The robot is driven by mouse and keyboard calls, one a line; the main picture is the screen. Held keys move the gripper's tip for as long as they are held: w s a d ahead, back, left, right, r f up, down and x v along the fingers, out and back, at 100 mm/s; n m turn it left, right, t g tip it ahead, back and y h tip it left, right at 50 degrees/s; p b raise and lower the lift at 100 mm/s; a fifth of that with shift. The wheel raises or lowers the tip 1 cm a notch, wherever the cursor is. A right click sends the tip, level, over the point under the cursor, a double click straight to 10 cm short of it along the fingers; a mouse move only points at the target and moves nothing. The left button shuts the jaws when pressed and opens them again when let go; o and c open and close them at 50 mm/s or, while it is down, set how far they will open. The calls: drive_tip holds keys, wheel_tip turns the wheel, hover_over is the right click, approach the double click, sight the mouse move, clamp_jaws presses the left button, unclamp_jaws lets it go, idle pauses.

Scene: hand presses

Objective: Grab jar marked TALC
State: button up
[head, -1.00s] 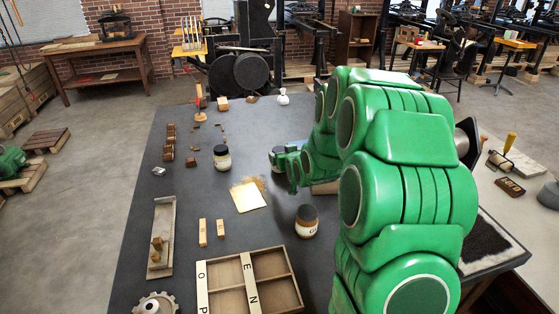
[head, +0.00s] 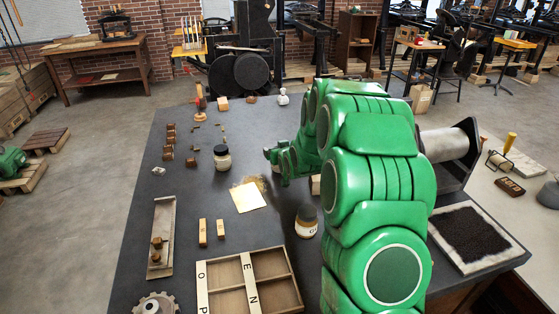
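One jar (head: 222,157) with a pale body and dark lid stands upright on the dark table, left of my gripper. A second jar (head: 306,221) with a brown lid stands nearer, beside the divided tray; its label is only partly visible and I cannot read it in full. I cannot make out TALC on either jar. My gripper (head: 274,156) is at the end of my green arm, above the table and to the right of the first jar, apart from it. Its fingers are too small and partly hidden to judge.
A divided wooden tray (head: 231,261) with letter strips lies at the front. A pale sheet (head: 248,197) with scattered powder lies between the jars. Small wooden blocks (head: 203,232) and a long narrow tray (head: 162,240) are on the left. A white bottle (head: 283,98) stands at the back.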

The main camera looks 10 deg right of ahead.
drive_tip(key=shift+w+f, duration=0.15)
drive_tip(key=shift+w, duration=0.2)
drive_tip(key=c, duration=1.3)
